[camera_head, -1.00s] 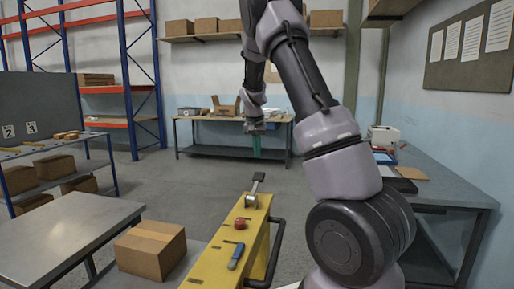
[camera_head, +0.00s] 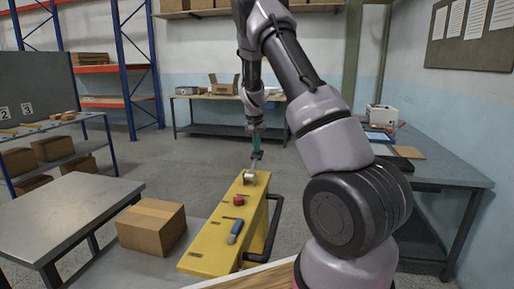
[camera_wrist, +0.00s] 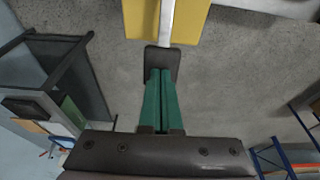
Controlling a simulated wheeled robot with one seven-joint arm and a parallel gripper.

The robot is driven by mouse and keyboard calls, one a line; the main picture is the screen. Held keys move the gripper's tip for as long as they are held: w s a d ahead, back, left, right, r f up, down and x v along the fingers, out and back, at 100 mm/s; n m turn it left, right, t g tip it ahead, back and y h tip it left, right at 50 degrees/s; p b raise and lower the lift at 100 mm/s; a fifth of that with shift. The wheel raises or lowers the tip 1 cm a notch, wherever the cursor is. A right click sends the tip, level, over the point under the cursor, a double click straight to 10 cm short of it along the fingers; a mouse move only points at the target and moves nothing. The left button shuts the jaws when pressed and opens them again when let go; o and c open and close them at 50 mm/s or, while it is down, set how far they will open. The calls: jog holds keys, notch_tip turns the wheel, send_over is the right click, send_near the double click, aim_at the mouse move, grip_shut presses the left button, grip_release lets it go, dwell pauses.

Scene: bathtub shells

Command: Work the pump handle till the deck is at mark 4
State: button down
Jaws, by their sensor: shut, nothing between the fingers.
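The yellow pump body (camera_head: 225,232) stands in front of me with a red knob (camera_head: 239,200) and a blue-handled part (camera_head: 235,230) on top. The pump handle (camera_head: 252,168) is a pale metal lever rising from its far end, with a dark end pad (camera_wrist: 162,62). My gripper (camera_head: 256,149) is shut, its green fingers together and pointing down at the pad. In the wrist view the fingertips (camera_wrist: 159,72) overlap the pad; whether they touch it I cannot tell. A grey metal-topped platform (camera_head: 62,208), perhaps the deck, is at left. Plates 2 (camera_head: 5,112) and 3 (camera_head: 28,109) show; no mark 4 is visible.
A cardboard box (camera_head: 151,227) sits left of the pump body. A black side rail (camera_head: 275,225) runs along the pump's right side. A workbench (camera_head: 450,175) stands at right, another (camera_head: 215,128) at the back. Open floor lies beyond the pump.

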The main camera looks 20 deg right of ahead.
aim_at(258, 158)
jog(key=shift+f, duration=0.15)
jog(key=shift+w+d+f+g+y, duration=0.2)
jog(key=shift+f+g+y, duration=0.1)
jog(key=shift+f, duration=0.1)
jog(key=shift+w+d+f+g+y, duration=0.15)
jog(key=shift+w+f+g+y, duration=0.05)
jog(key=shift+f+g, duration=0.15)
jog(key=shift+w+d+f+g+y, duration=0.15)
jog(key=shift+f+g, duration=0.1)
jog(key=shift+f, duration=0.15)
jog(key=shift+w+d+f+g+y, duration=0.1)
jog(key=shift+f+g+y, duration=0.1)
jog(key=shift+f, duration=0.2)
jog(key=shift+w+f, duration=0.15)
jog(key=shift+f, duration=0.6)
jog(key=shift+w+f, duration=0.1)
jog(key=shift+f, duration=0.6)
jog(key=shift+s+f, duration=0.1)
jog(key=shift+f, duration=0.2)
jog(key=shift+s+f, duration=0.1)
notch_tip(258, 158, up, 12)
jog(key=shift+f, duration=0.2)
